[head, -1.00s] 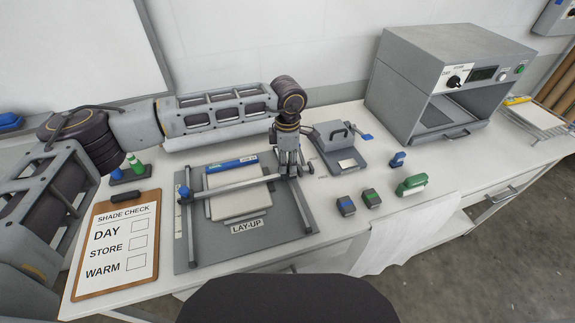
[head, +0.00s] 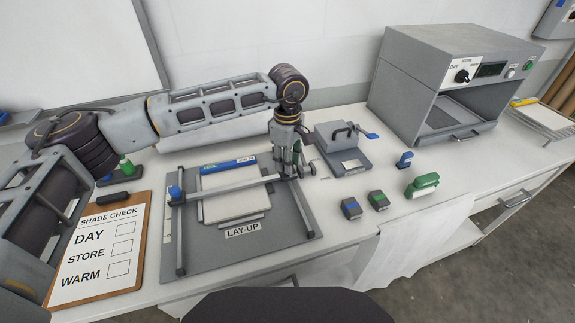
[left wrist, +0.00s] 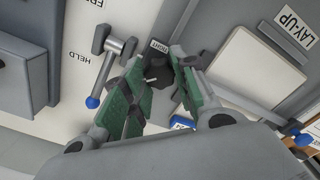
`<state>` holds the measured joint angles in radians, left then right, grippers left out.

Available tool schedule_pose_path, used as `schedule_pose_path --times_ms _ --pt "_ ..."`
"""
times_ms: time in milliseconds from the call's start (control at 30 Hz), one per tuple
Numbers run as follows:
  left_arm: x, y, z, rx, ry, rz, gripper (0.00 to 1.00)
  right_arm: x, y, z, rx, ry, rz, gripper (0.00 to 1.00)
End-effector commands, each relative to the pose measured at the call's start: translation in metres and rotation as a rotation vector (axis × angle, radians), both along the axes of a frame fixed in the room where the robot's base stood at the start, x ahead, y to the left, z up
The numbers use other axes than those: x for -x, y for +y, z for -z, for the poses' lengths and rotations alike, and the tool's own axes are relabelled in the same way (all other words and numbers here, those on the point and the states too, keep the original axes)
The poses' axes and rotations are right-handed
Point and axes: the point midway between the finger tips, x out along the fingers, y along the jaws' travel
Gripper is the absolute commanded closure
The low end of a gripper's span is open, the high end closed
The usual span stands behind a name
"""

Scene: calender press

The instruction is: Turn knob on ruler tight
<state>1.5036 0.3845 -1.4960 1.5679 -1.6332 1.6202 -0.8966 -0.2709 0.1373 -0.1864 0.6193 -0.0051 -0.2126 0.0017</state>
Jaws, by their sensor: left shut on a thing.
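The lay-up board (head: 235,255) lies on the bench with the grey ruler (head: 228,189) across it. A blue knob (head: 175,192) stands at the ruler's left end; it also shows in the left wrist view (left wrist: 303,140). My left gripper (head: 290,174) points down over the ruler's right end. The fingers hide much of this knob. My right gripper is out of view.
A clipboard (head: 95,245) is left; a cabinet (head: 430,95) stands behind.

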Motion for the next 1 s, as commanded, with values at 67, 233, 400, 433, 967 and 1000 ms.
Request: schedule_pose_path --times_ms 67,233,400,433,967,1000 --pt "0.0 0.0 0.002 0.001 -0.002 0.044 0.96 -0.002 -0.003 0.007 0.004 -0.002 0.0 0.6" --pt "0.0 -0.001 0.001 0.002 -0.003 0.137 0.96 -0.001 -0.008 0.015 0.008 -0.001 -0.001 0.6" --pt "0.0 0.0 0.001 0.001 -0.002 0.233 0.96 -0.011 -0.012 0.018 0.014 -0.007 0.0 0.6" --pt "0.0 0.0 0.001 0.001 -0.002 0.252 0.96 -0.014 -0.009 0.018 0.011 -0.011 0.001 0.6" --pt "0.0 -0.001 0.001 0.001 -0.003 0.642 0.96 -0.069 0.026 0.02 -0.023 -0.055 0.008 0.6" --pt "0.0 -0.001 0.001 0.002 -0.002 0.673 0.96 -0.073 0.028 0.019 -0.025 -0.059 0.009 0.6"
